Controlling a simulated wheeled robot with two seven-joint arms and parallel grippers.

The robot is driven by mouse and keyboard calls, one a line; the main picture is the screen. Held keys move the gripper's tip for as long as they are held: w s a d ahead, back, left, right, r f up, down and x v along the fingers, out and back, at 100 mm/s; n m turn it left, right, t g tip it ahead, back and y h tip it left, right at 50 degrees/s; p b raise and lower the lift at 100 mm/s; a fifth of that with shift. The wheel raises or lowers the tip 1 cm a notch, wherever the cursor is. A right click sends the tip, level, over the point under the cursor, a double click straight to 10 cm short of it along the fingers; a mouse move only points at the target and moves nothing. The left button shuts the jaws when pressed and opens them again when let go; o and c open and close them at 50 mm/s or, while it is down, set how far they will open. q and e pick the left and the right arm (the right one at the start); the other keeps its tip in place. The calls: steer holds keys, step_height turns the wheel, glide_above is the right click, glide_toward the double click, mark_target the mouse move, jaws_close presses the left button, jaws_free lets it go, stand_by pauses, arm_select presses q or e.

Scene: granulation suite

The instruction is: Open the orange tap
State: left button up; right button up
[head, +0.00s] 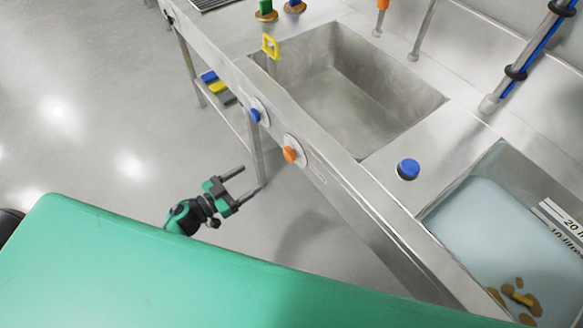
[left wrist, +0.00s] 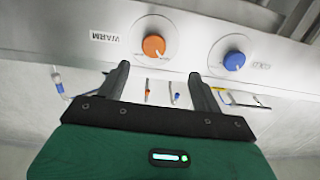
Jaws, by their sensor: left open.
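The orange tap is a round orange knob (head: 290,154) on a pale disc on the front panel of the steel sink unit. In the left wrist view the orange knob (left wrist: 153,46) sits beside the printed word WARM. A similar blue knob (head: 254,115) is on the same panel; it also shows in the left wrist view (left wrist: 234,61). My left gripper (head: 249,180) is open and empty, in front of and apart from the panel. In the left wrist view its fingertips (left wrist: 159,72) appear just below the orange knob. My right gripper is not in view.
The sink basin (head: 333,112) is behind the panel, with a yellow handle (head: 270,46) at its rim. A blue cap (head: 408,168) stands on the worktop. A water-filled tub (head: 470,185) is at right. Open floor lies left of the unit.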

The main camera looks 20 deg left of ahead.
mark_target(287, 156)
arm_select(q)
steer(key=shift+h, duration=0.3)
steer(key=x, duration=0.4)
steer(key=p+x, duration=0.1)
steer(key=x, duration=0.3)
steer(key=r+x, duration=0.1)
steer(key=x, duration=0.3)
steer(key=shift+w+d+p, duration=0.15)
steer(key=shift+d+p, duration=0.2)
steer(key=shift+d, duration=0.15)
steer(key=shift+w+d, duration=0.4)
steer(key=shift+w, duration=0.1)
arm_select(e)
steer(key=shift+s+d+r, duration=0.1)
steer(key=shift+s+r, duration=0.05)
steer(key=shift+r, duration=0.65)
arm_select(q)
steer(key=c, duration=1)
steer(key=shift+m, duration=0.3)
